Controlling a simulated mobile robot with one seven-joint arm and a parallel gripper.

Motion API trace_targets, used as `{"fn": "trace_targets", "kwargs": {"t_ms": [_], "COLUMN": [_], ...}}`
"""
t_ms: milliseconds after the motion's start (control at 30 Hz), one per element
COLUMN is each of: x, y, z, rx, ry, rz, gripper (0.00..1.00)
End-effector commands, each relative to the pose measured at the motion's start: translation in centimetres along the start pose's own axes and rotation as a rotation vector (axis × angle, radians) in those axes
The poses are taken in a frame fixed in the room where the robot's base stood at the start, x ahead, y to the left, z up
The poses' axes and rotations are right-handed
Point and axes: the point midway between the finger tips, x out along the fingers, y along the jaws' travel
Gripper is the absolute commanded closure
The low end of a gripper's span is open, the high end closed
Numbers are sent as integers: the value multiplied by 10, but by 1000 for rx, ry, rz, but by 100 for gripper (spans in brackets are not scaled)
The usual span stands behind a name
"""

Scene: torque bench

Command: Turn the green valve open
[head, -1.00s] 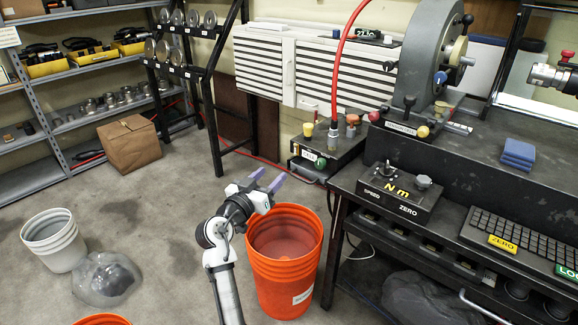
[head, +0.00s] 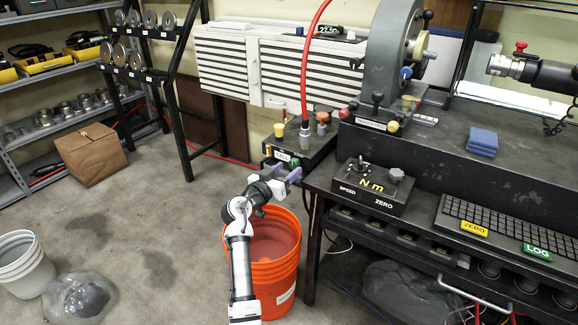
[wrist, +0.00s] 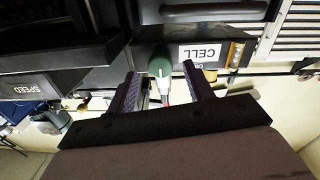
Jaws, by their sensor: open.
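The green valve (wrist: 159,67) is a rounded knob on the front of a black box labelled CELL. In the wrist view it sits between and just beyond my fingertips, with a gap on each side. My gripper (wrist: 162,75) is open, with a finger to either side of the knob's line. In the head view my gripper (head: 284,170) is at the front of the black box (head: 312,148), close to the small green knob (head: 295,162). I cannot tell whether a finger touches the knob.
A red hose (head: 304,75) rises from the box top beside several coloured knobs. An orange bucket (head: 277,250) stands under my arm. The workbench (head: 420,155) is close on the right, with a SPEED/ZERO box (head: 372,188). The floor at left is mostly free.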

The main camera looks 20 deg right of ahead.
Motion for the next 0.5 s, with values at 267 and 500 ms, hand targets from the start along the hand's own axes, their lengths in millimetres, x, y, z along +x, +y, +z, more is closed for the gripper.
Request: {"fn": "trace_targets", "kwargs": {"t_ms": [267,500], "x": [20,20], "y": [0,0], "z": [-1,0], "rx": [1,1], "ry": [2,1], "rz": [-1,-1], "gripper": [48,48]}}
